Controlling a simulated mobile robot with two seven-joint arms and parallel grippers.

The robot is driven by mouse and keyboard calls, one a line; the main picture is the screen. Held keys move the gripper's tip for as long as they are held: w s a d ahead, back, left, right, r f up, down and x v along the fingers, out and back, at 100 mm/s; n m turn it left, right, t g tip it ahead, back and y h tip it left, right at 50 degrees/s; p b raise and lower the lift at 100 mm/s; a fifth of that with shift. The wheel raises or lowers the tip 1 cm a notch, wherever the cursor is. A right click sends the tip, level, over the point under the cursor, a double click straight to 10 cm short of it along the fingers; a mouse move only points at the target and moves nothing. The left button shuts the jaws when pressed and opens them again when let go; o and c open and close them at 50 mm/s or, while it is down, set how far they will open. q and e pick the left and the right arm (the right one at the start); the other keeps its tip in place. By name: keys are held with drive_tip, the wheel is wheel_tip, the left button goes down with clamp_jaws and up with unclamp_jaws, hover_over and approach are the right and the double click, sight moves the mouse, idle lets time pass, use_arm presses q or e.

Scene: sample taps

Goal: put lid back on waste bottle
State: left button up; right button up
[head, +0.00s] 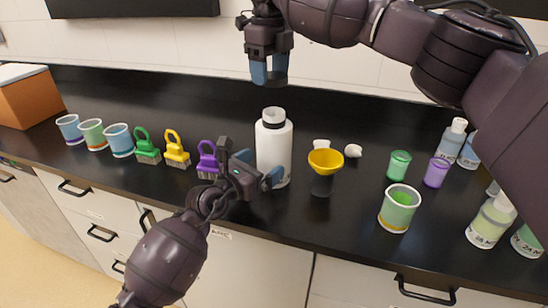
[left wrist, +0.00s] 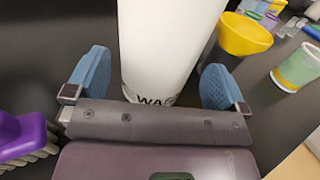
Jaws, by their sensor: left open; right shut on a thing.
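The white waste bottle (head: 274,152) stands upright on the dark counter, its narrow neck on top with no lid on it. My left gripper (head: 260,168) is open low at the bottle. In the left wrist view the blue fingers stand on either side of the white bottle (left wrist: 168,50), with a gap on each side; part of its lettering shows. My right gripper (head: 269,78) is high above the bottle, fingers pointing down. It is shut on a small dark grey piece, apparently the lid, mostly hidden by the fingers.
A yellow funnel (head: 325,161) stands close right of the bottle, and a purple brush (head: 207,160) close left. Two small white pieces, one a cap (head: 353,151), lie behind the funnel. Cups (head: 400,208) and bottles (head: 491,220) stand at right; more cups and brushes at left.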

sight(273, 131)
use_arm(q)
drive_tip(key=shift+x, duration=2.25)
drive_tip(key=c, duration=1.1)
drive_tip(key=shift+o, duration=0.2)
use_arm(e)
drive_tip(key=shift+f, duration=2.45)
drive_tip(key=shift+f, duration=0.1)
drive_tip(key=shift+f, duration=0.85)
drive_tip(key=shift+f, duration=0.55)
